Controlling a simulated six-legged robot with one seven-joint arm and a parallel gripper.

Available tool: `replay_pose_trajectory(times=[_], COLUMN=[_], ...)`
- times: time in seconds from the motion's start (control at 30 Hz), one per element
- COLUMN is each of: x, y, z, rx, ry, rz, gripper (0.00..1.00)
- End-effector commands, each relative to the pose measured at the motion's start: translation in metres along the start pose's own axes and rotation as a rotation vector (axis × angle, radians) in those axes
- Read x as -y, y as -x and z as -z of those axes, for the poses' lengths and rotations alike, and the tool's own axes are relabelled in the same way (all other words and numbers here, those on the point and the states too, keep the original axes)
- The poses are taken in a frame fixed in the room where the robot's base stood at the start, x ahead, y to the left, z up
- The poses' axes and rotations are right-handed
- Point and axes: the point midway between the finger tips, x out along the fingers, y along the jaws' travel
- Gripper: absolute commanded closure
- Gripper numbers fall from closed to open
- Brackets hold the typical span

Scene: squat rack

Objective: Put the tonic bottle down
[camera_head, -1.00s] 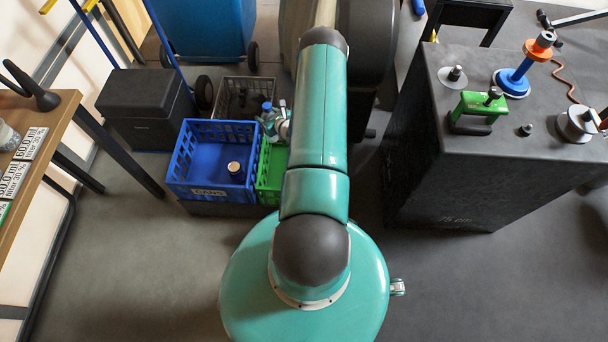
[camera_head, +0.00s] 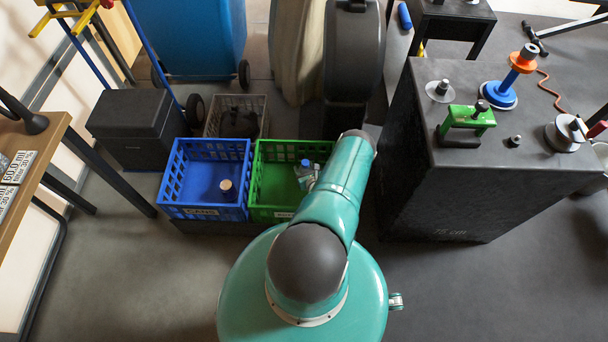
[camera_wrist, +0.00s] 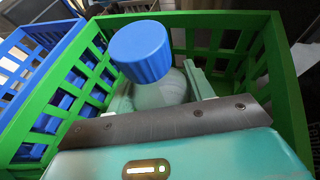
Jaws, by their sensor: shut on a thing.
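The tonic bottle has a blue cap and a pale, clear body. It shows over the green crate in the head view (camera_head: 305,165) and close up in the wrist view (camera_wrist: 160,92). My gripper (camera_head: 308,180) is shut on the bottle, with a finger on each side of it in the wrist view (camera_wrist: 165,95). The green crate (camera_head: 275,213) has slatted walls, which surround the bottle in the wrist view (camera_wrist: 270,75). The bottle's base is hidden, so I cannot tell if it touches the crate floor.
A blue crate (camera_head: 203,212) labelled CANS stands directly left of the green one, with a can (camera_head: 226,188) inside. A grey crate (camera_head: 212,112) with dark items stands behind. A black box (camera_head: 420,190) bearing several objects stands to the right.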

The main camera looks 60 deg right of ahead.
Motion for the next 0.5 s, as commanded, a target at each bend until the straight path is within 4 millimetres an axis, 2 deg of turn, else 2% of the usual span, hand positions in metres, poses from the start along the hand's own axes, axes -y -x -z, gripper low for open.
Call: replay_pose_trajectory(times=[0.3,0.5], x=[0.000,0.002], y=[-0.013,-0.016], z=[0.032,0.035], rx=[-0.001,0.001], ry=[0.000,0.000], rz=[-0.001,-0.001], gripper=[0.71,0.71])
